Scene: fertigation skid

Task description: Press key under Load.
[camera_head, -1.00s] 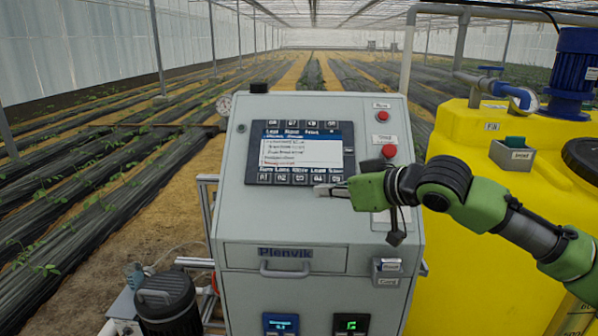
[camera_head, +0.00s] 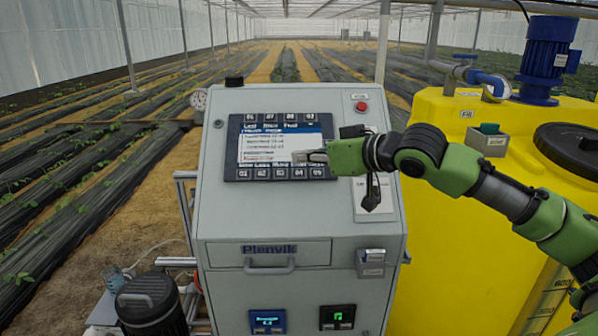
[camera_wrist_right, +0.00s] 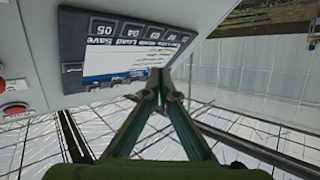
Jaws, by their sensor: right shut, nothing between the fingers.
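The control panel's dark display (camera_head: 278,147) has a row of numbered keys along its bottom edge, with labels above them. The key 04 (camera_head: 298,173) sits under the Load label; key 04 (camera_wrist_right: 133,28) also shows upside down in the right wrist view, beside its Load label (camera_wrist_right: 130,42). My right gripper (camera_head: 305,157) is shut and empty, its tips in front of the lower right of the screen, around the label row and just above key 04. My left gripper is not in view.
The grey cabinet (camera_head: 215,215) has a red button (camera_head: 361,106) right of the display. My right arm hides part of the cabinet's right side. A yellow tank (camera_head: 440,200) with a blue motor (camera_head: 548,58) stands at right. A black drum (camera_head: 150,300) is at lower left.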

